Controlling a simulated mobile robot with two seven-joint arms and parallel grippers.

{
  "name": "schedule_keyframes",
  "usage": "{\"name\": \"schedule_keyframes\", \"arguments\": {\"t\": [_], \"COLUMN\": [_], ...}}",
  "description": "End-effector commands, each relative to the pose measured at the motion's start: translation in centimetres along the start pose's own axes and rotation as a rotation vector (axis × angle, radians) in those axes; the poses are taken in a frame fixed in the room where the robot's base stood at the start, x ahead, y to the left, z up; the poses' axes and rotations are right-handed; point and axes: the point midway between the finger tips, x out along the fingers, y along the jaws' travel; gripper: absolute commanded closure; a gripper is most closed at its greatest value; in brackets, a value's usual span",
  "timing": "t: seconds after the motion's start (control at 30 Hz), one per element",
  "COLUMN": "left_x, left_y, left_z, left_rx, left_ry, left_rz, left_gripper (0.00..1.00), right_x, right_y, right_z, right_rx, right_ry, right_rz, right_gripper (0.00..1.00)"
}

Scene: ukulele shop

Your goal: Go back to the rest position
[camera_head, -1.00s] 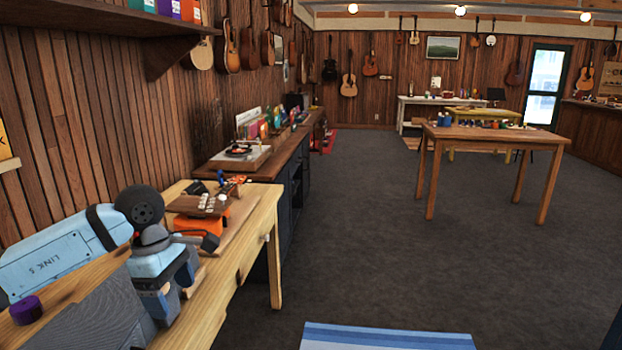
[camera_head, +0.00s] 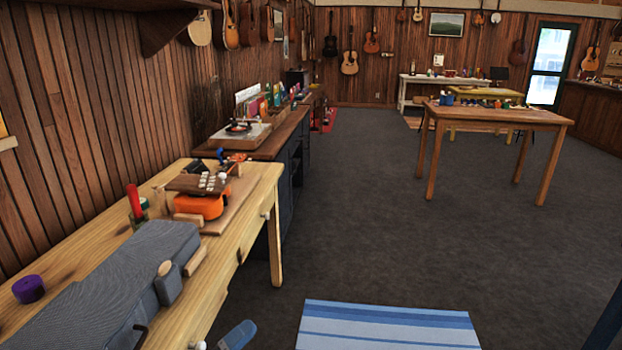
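A blue piece that looks like part of my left arm or gripper (camera_head: 238,335) shows at the bottom edge, in front of the workbench and apart from its top. Its fingers cannot be made out, so its opening is unclear. My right gripper is not in view. The wooden workbench (camera_head: 262,185) has a closed grey case (camera_head: 110,285) on it, with no gripper touching it.
On the bench are a purple roll (camera_head: 29,289), a red upright object (camera_head: 134,200) and an orange item (camera_head: 203,205) on a board. A blue striped rug (camera_head: 388,325) lies on the floor. A wooden table (camera_head: 500,116) stands farther right. The floor between is clear.

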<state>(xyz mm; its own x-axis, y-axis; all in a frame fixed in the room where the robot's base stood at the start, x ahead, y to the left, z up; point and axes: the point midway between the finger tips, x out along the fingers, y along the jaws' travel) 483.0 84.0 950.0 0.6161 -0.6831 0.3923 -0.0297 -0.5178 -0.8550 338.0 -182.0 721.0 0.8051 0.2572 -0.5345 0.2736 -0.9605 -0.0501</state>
Motion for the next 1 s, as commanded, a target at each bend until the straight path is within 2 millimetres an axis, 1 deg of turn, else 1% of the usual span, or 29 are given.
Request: {"name": "schedule_keyframes", "arguments": {"t": [0.03, 0.07, 0.13, 0.17, 0.2, 0.27, 0.3, 0.37, 0.4, 0.47, 0.5, 0.63, 0.67, 0.7, 0.87, 1.0], "left_x": [-2.0, -3.2, -6.4, -7.8, -9.6, -12.1, -13.8, -16.1, -17.6, -19.7, -21.1, -25.4, -24.3, -23.9, -23.1, -22.2], "left_y": [1.4, 2.1, 4.1, 5.1, 6.1, 7.8, 8.8, 10.2, 11.1, 12.3, 13.1, 15.2, 13.7, 12.9, 10.7, 8.0], "left_z": [1.0, 1.7, 3.0, 3.4, 3.7, 4.0, 4.0, 3.8, 3.6, 3.1, 2.8, 1.1, 0.8, 0.7, -0.2, -1.2], "left_rx": [-0.133, -0.213, -0.392, -0.464, -0.549, -0.666, -0.737, -0.834, -0.892, -0.976, -1.027, -1.186, -1.174, -1.167, -1.158, -1.151], "left_ry": [-0.131, -0.210, -0.388, -0.459, -0.545, -0.662, -0.733, -0.830, -0.889, -0.973, -1.026, -1.188, -1.175, -1.171, -1.173, -1.176], "left_rz": [0.000, 0.001, 0.005, 0.008, 0.011, 0.016, 0.021, 0.026, 0.030, 0.035, 0.039, 0.049, 0.048, 0.048, 0.050, 0.052], "left_gripper": [0.21, 0.21, 0.21, 0.21, 0.21, 0.21, 0.21, 0.21, 0.21, 0.21, 0.21, 0.21, 0.21, 0.21, 0.21, 0.21], "right_x": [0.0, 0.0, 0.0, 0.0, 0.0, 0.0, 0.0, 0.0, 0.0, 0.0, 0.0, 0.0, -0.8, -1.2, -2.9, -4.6], "right_y": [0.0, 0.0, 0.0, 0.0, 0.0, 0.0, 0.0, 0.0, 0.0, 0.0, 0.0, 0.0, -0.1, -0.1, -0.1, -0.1], "right_z": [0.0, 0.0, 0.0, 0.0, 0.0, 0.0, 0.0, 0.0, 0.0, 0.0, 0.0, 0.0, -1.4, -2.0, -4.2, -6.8], "right_rx": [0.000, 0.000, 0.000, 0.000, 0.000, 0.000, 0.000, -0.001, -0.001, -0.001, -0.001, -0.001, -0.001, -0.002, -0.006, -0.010], "right_ry": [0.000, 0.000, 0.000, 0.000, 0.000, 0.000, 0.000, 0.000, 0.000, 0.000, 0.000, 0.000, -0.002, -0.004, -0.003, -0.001], "right_rz": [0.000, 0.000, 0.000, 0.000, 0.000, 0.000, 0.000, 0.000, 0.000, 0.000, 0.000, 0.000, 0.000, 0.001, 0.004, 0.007], "right_gripper": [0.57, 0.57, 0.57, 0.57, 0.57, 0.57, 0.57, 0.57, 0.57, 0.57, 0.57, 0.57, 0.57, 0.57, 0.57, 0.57]}}
